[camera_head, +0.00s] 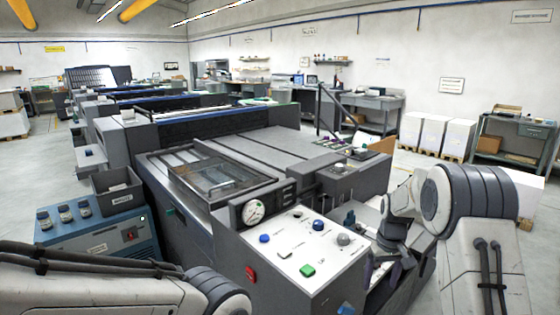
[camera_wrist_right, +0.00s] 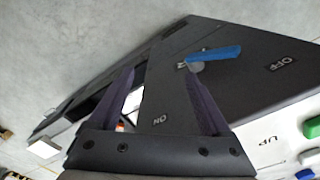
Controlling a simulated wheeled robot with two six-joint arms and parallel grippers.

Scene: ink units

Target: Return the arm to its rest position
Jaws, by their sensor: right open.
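My right gripper (camera_head: 385,262) is beside the right side of the press's white control panel (camera_head: 292,250). In the right wrist view the gripper (camera_wrist_right: 158,70) has its fingers apart, with nothing held between them. A blue lever (camera_wrist_right: 215,54) sits on a dark panel face beyond the fingers, apart from them, with its handle toward the OFF label (camera_wrist_right: 283,65); the ON label (camera_wrist_right: 160,120) is nearer the gripper. Part of a blue handle (camera_head: 346,310) shows at the bottom of the head view. My left arm crosses the lower left; its gripper is out of the picture.
The control panel carries a green button (camera_head: 307,270), a blue knob (camera_head: 318,225) and a gauge (camera_head: 253,211). A red knob (camera_head: 251,273) is on its side. A blue ink unit (camera_head: 100,240) stands left. Pale floor is open at right.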

